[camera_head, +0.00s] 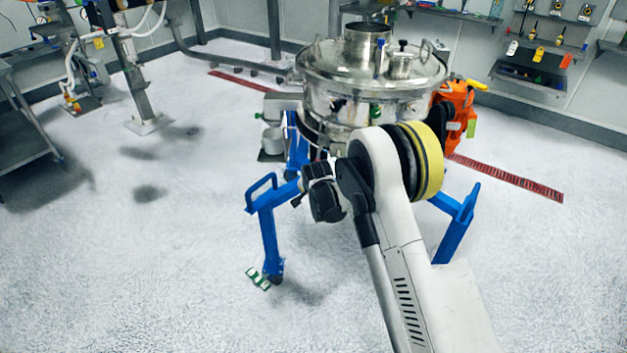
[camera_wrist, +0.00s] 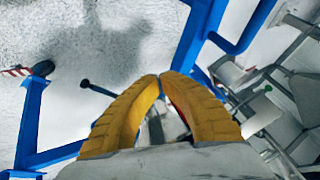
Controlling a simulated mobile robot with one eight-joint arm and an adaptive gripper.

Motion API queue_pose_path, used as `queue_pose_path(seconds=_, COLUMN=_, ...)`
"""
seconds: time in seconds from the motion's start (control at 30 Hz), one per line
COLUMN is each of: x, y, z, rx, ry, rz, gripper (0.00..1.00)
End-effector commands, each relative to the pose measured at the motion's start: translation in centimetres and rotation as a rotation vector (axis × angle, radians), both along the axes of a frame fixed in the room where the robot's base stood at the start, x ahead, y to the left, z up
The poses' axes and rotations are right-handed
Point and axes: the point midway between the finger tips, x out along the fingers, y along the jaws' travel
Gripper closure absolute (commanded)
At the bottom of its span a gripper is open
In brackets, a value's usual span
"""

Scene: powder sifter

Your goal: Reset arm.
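My gripper (camera_wrist: 161,77) shows in the wrist view with two yellow ribbed fingers. Their tips meet, and the gap behind the tips shows no held object. In the head view my arm reaches up from the bottom right to beside the sifter; I cannot make out the fingers there. The steel powder sifter (camera_head: 365,75) stands upright with its lid on, behind my arm. Its blue frame (camera_head: 268,235) has legs on the floor on both sides of my arm. In the wrist view the blue frame (camera_wrist: 33,125) passes close around my fingers.
An orange unit (camera_head: 456,108) is on the sifter's right side. A red floor grating (camera_head: 510,180) runs behind it. A small green-and-white object (camera_head: 258,278) is by the left leg's foot. A steel table (camera_head: 22,140) stands at the far left. The floor at front left is clear.

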Motion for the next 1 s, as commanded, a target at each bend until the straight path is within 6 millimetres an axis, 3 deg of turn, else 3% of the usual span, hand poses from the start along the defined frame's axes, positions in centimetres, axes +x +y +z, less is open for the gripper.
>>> queue_pose_path(seconds=0.2, x=-1.5, y=0.4, z=0.0, rx=0.001, ry=0.0, rz=-0.001, gripper=1.0)
queue_pose_path(seconds=0.73, x=-1.6, y=0.3, z=0.4, rx=-0.001, ry=0.0, rz=0.002, gripper=1.0)
queue_pose_path(seconds=0.87, x=-2.1, y=-0.8, z=3.7, rx=-0.018, ry=-0.001, rz=0.018, gripper=1.0)
queue_pose_path(seconds=1.0, x=-4.4, y=-3.3, z=10.7, rx=-0.059, ry=-0.004, rz=0.061, gripper=1.0)
